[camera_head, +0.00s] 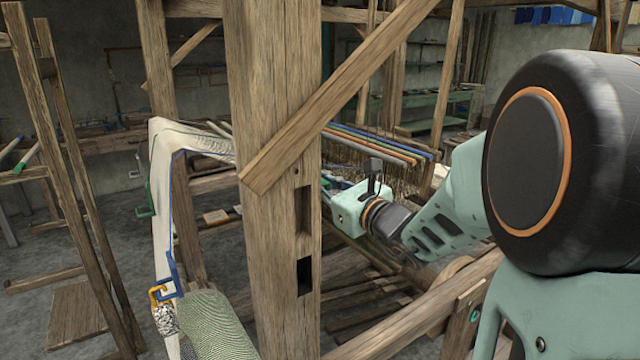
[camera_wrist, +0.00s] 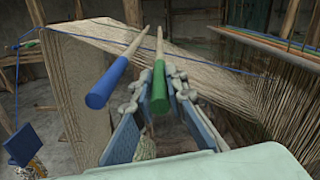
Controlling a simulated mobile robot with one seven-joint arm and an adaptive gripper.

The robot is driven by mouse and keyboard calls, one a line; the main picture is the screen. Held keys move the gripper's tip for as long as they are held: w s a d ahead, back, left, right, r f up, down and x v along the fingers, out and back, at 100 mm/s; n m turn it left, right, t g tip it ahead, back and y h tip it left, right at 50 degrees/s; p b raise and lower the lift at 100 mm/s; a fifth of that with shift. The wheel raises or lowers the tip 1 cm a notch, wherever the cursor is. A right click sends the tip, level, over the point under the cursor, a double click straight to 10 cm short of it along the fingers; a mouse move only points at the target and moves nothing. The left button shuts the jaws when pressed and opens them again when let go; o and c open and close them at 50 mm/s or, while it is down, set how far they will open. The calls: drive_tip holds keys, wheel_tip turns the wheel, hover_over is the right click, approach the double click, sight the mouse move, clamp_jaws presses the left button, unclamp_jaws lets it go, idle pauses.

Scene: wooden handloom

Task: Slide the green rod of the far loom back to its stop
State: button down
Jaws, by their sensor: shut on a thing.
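In the wrist view a rod with a green end (camera_wrist: 158,88) and a pale wooden shaft points away over the loom's threads. My gripper (camera_wrist: 157,80) is shut on its green end, with one jointed finger on each side. A rod with a blue end (camera_wrist: 108,82) lies to its left, outside the fingers, and its shaft slants up to the right. In the head view the thick wooden post hides my fingertips and their hold; only the pale green gripper body and wrist show to its right.
The wooden post (camera_head: 268,200) and its diagonal brace (camera_head: 345,90) stand in front of my gripper. Coloured bars (camera_head: 375,145) hang above the threads (camera_head: 350,165). A blue piece (camera_wrist: 30,145) shows at lower left in the wrist view.

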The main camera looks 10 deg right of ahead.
drive_tip(key=c, duration=1.9)
unclamp_jaws()
drive_tip(key=shift+c, duration=0.2)
drive_tip(key=shift+s+d, duration=0.1)
drive_tip(key=v, duration=0.7)
drive_tip(key=shift+s, duration=0.15)
